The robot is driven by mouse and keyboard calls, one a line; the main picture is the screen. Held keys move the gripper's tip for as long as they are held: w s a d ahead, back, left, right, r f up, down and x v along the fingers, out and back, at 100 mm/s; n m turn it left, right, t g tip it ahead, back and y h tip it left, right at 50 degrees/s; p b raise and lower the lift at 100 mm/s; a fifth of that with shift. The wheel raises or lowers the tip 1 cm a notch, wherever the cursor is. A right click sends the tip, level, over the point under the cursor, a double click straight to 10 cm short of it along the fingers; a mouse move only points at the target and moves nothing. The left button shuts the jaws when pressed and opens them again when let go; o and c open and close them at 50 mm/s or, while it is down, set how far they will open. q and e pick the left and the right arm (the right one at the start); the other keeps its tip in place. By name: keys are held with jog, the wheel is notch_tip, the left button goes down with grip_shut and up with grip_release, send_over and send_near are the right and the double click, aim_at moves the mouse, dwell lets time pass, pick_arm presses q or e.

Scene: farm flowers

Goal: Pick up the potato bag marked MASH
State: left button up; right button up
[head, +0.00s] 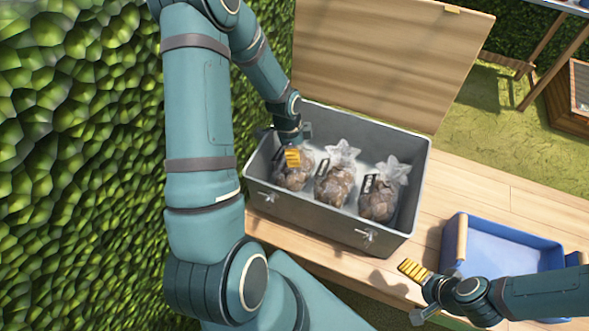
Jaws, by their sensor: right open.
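Three clear bags of potatoes stand in a row in a grey metal box: a left bag (292,177), a middle bag (334,186) and a right bag (378,201). Each has a small dark tag, too small to read, so I cannot tell which is marked MASH. My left gripper (291,156) reaches into the box from above, at the left bag's upper part. One yellow finger pad shows; the rest is hidden, and I cannot tell whether it touches the bag. My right gripper (414,291) is open and empty, in front of the box to the right.
The grey box (310,222) stands on a wooden table (482,196), its wooden lid (385,60) raised at the back. A blue tray (512,249), empty where visible, sits at the right beside my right gripper. A leafy hedge (80,150) fills the left side.

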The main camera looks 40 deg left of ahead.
pick_arm(q)
jog(key=shift+f, duration=0.3)
pick_arm(e)
jog(key=shift+f, duration=0.1)
pick_arm(q)
grip_shut()
jog(key=shift+r, duration=0.2)
